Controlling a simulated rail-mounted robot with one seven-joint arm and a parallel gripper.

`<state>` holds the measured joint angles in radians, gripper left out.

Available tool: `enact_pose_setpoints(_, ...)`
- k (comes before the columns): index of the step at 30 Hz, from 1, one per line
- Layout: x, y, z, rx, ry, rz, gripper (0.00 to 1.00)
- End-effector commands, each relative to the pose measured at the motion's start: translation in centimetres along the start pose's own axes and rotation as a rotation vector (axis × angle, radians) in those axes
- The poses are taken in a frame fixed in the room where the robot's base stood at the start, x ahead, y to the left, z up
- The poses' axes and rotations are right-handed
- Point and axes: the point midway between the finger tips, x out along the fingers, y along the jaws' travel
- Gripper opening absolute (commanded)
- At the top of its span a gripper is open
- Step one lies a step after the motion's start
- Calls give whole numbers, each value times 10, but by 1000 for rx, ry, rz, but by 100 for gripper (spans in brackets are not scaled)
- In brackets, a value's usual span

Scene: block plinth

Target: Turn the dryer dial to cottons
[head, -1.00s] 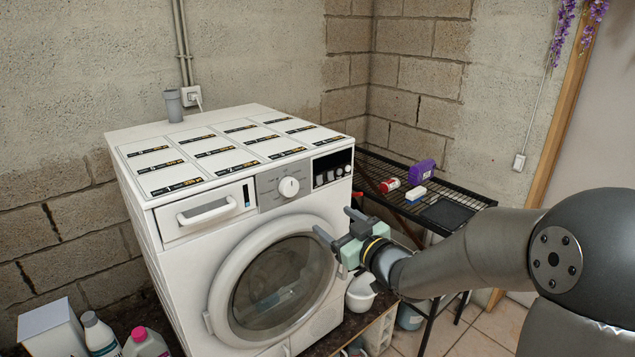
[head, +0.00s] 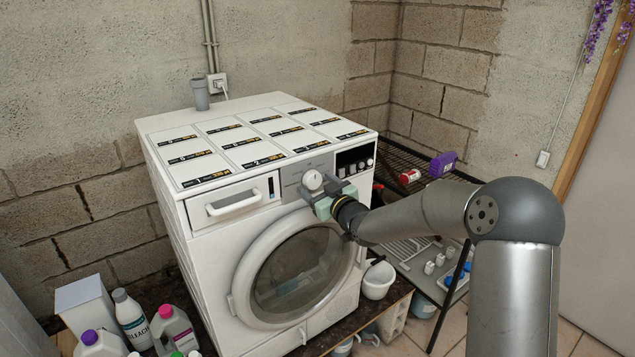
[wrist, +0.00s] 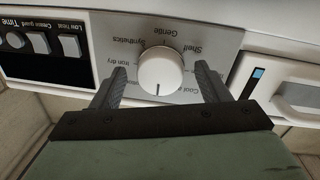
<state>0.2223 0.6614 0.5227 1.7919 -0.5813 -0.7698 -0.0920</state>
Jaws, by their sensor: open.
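The dryer (head: 215,230) is a white front-loader with a round glass door. Its dial (head: 313,180) is a white round knob on a grey panel, to the right of the drawer. In the wrist view the dial (wrist: 161,72) shows upside-down labels around it, among them Shelf, Gentle, Synthetics and Iron dry; its dark mark points down in that picture. I cannot read a cottons label. My gripper (head: 313,193) is open in front of the panel. In the wrist view its fingers (wrist: 161,85) stand on either side of the dial, with gaps visible.
A drawer with a white handle (head: 236,203) is left of the dial, and a black button panel (head: 355,159) is right of it. Bottles, including bleach (head: 131,318), stand at the lower left.

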Motion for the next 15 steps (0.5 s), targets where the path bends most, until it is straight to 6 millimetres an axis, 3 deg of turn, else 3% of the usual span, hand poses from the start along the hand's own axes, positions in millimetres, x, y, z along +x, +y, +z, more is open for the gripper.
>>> enact_pose_setpoints(10, 4, 0, 0, -1, 0, 0, 69)
enact_pose_setpoints(15, 4, 0, 0, -1, 0, 0, 24)
